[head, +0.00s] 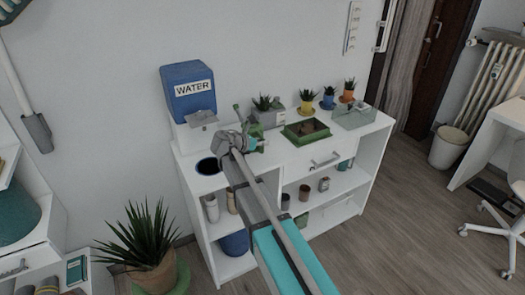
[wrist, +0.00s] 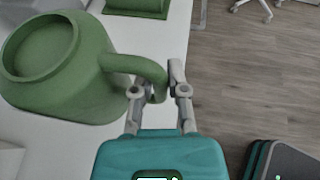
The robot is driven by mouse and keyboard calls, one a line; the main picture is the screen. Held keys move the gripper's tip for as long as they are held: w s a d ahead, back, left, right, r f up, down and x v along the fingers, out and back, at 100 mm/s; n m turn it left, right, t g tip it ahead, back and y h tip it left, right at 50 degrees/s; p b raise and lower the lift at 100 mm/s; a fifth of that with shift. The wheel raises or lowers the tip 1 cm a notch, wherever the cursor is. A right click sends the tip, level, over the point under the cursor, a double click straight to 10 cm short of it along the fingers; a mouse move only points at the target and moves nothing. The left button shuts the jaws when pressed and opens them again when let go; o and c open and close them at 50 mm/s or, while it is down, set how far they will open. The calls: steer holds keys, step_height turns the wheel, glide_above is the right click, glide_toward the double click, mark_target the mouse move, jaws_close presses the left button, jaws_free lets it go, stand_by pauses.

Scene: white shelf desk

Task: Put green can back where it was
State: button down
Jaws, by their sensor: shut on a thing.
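The green can (wrist: 62,65) is a watering can with a wide round opening and a loop handle; it fills the left of the wrist view. My gripper (wrist: 158,84) is shut on its handle. In the head view the green can (head: 256,131) shows in part behind my gripper, over the left part of the white desk top (head: 280,150). I cannot tell whether its base touches the top.
A green tray (head: 305,131), a grey planter (head: 268,117), small potted plants (head: 328,98) and a clear box (head: 355,115) stand to the right. Shelves below hold several cups.

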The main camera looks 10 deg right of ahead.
mark_target(263, 150)
steer(key=shift+f+b, duration=1.3)
steer(key=shift+f, duration=0.3)
steer(key=shift+f, duration=0.1)
steer(key=c, duration=0.7)
jaws_free()
steer(key=shift+o, duration=0.2)
steer(key=shift+r, duration=0.25)
steer(key=p+v, duration=0.4)
steer(key=v, duration=0.8)
steer(key=shift+p, duration=0.3)
steer(key=shift+f, duration=0.15)
